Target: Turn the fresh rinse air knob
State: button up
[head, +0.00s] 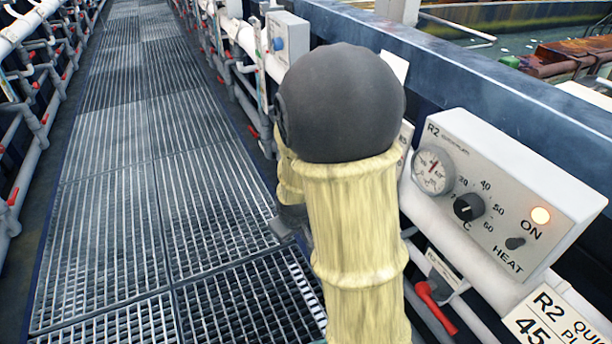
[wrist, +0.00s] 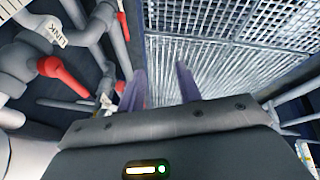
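No knob in view carries a readable fresh rinse air label. A small blue knob (head: 278,44) is on a pale box (head: 292,32) on the rail at the upper middle of the head view; I cannot tell whether it is the task's knob. My gripper (wrist: 161,78) shows in the wrist view with its two fingers apart, nothing between them, over the floor grating. In the head view my arm hides most of the gripper; a dark part of it shows left of the arm, well below and nearer than the blue knob.
A white R2 panel (head: 530,165) with a gauge, a black temperature knob (head: 468,207) and a HEAT switch stands at right. Pipes with red valve handles, one (wrist: 62,76) in the wrist view, run below the rail. The grated walkway (head: 120,200) is clear.

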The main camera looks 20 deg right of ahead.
jog(key=s+a+r+m+g+y+p, duration=0.1)
jog(key=s+a+r+m+g, duration=0.1)
jog(key=s, duration=0.8)
notch_tip(320, 180, up, 3)
jog(key=shift+a+m, duration=0.8)
jog(key=shift+a, duration=0.45)
jog(key=shift+a, duration=0.35)
